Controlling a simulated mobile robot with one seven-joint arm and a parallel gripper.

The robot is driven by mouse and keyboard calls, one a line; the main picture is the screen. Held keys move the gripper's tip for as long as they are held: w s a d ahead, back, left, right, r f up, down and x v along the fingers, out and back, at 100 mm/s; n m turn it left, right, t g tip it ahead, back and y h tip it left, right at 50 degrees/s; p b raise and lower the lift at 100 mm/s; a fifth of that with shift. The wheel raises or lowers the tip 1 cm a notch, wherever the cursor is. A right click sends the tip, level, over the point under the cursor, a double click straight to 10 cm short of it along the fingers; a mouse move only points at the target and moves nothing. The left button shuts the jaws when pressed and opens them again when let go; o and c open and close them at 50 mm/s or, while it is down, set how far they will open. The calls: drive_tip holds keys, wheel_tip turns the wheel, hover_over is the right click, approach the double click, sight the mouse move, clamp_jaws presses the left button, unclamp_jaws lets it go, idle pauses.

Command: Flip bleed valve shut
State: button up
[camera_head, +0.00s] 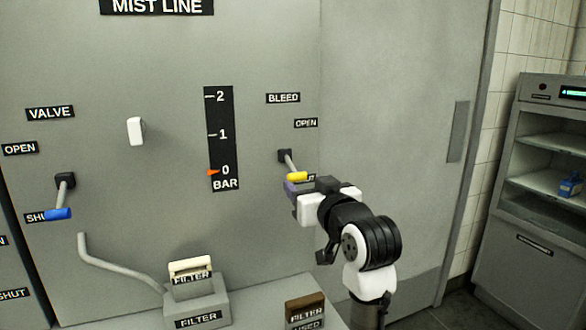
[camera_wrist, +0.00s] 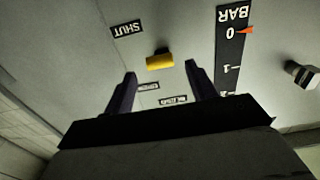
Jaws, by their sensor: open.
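The bleed valve is a short lever on the grey panel, with a dark pivot (camera_head: 284,155) and a yellow handle (camera_head: 298,176). The lever points down and slightly right, its handle low, near the partly hidden SHUT label. The label OPEN (camera_head: 305,123) is above the pivot. My gripper (camera_head: 292,192) is just below the handle in the head view. In the wrist view, which is upside down, my gripper (camera_wrist: 160,72) is open and empty. The yellow handle (camera_wrist: 160,61) shows just past the fingertips, in line with the gap. The SHUT label (camera_wrist: 127,29) lies beyond it. I cannot tell any contact.
A blue-handled valve lever (camera_head: 58,214) hangs down at left near its SHUT label. The gauge (camera_head: 221,140) has its orange pointer at 0. A white knob (camera_head: 135,131) sticks out left of it. Filter holders (camera_head: 196,306) stand below. An open-shelved cabinet (camera_head: 540,190) is at right.

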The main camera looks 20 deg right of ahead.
sight(299, 178)
drive_tip(key=w+p, duration=0.2)
drive_tip(key=w, duration=0.5)
drive_tip(key=shift+w+a, duration=0.15)
drive_tip(key=shift+w, duration=0.15)
drive_tip(key=shift+c, duration=0.5)
